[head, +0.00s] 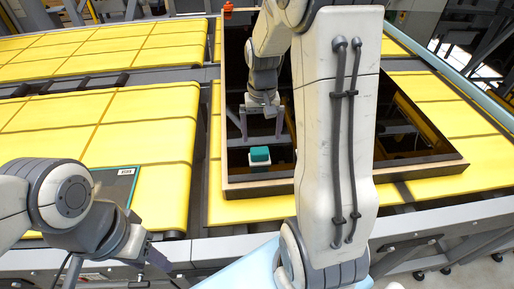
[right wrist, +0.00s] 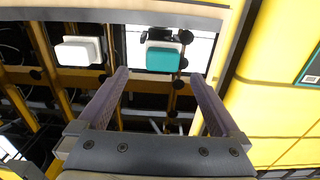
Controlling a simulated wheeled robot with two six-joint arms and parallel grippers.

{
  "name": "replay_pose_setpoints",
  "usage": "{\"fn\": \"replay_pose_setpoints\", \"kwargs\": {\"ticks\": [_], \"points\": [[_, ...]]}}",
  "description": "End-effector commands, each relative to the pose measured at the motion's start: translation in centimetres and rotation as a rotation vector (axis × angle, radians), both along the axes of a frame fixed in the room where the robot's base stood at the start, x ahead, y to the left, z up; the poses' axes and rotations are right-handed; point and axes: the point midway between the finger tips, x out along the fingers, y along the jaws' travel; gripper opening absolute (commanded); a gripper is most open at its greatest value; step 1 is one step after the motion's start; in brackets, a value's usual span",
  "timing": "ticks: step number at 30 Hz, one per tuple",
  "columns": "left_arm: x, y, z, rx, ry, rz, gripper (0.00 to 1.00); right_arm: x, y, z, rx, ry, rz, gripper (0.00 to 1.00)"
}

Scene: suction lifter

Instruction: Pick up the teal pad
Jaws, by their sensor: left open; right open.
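The teal pad (head: 260,154) is a small block with a white part below it. It stands inside a large dark frame, near the front left. My right gripper (head: 262,128) is open and empty, pointing down above and behind the pad in the head view. In the right wrist view the teal pad (right wrist: 160,59) lies ahead of the gripper (right wrist: 159,76), between the lines of its two fingers, with no visible contact. My left gripper (head: 150,258) is low at the front left, apart from the pad; its fingers are hard to make out.
The frame's brown rim (head: 340,185) encloses the pad. A white block (right wrist: 80,52) stands left of the pad in the wrist view. A red object (head: 228,8) sits at the frame's far left corner. Yellow slatted surfaces (head: 130,125) surround it. My right arm hides the frame's middle.

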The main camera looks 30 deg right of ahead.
Motion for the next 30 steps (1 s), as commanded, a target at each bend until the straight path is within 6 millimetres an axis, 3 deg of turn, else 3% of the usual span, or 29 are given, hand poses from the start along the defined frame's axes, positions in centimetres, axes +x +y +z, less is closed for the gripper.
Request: {"fn": "replay_pose_setpoints", "kwargs": {"ticks": [3,11,18,28,29,30], "points": [[0.0,0.0,0.4,0.0,0.0,0.0,0.5,0.1,0.5,-1.7,0.002,0.004,0.008,1.0],[0.0,0.0,1.3,0.0,0.0,-0.001,0.5,0.2,0.6,-3.7,0.002,0.004,0.012,1.0],[0.0,0.0,2.5,0.0,0.0,-0.003,0.5,0.2,0.3,-7.1,0.002,0.004,0.011,1.0],[0.0,0.0,2.5,0.0,0.0,-0.004,0.5,0.2,0.1,-7.9,0.0,-0.001,0.009,1.0],[0.0,0.0,2.5,0.0,0.0,-0.004,0.5,0.2,0.1,-7.9,0.0,-0.001,0.009,0.92],[0.0,0.0,2.5,0.0,0.0,-0.003,0.5,0.2,0.1,-7.9,0.0,-0.001,0.009,0.77]]}}
